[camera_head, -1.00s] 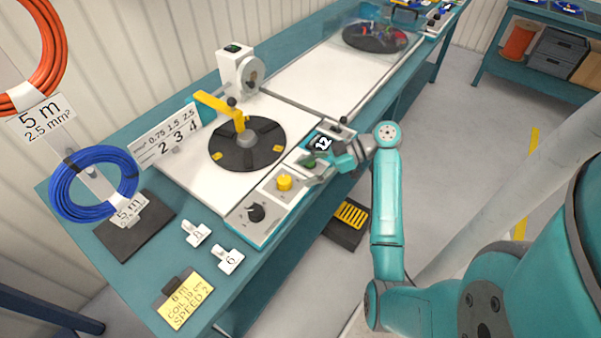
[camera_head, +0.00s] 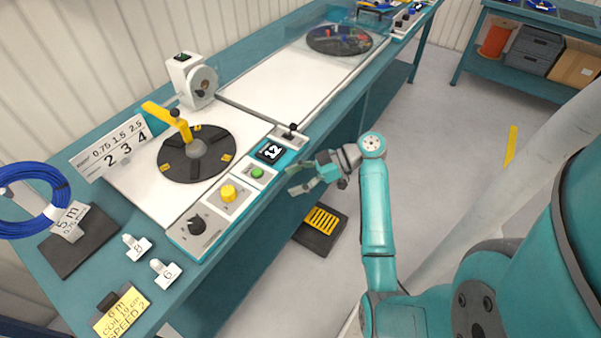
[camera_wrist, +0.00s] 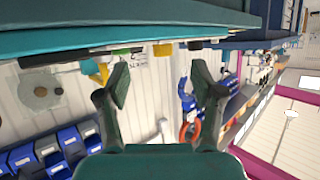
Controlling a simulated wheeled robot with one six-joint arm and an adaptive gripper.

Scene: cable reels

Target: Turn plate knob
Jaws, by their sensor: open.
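A control panel (camera_head: 182,236) runs along the bench's front edge. Which knob is the plate knob is not marked legibly. Behind it is a dark round plate (camera_head: 196,155) with a yellow arm (camera_head: 167,119) over it. My gripper (camera_head: 293,182) is open and empty, off the bench's front edge, to the right of the green button. In the wrist view, its fingers (camera_wrist: 162,85) are apart, with the yellow knob (camera_wrist: 162,50) beyond them.
A yellow-striped pedal (camera_head: 320,220) is on the floor below my gripper.

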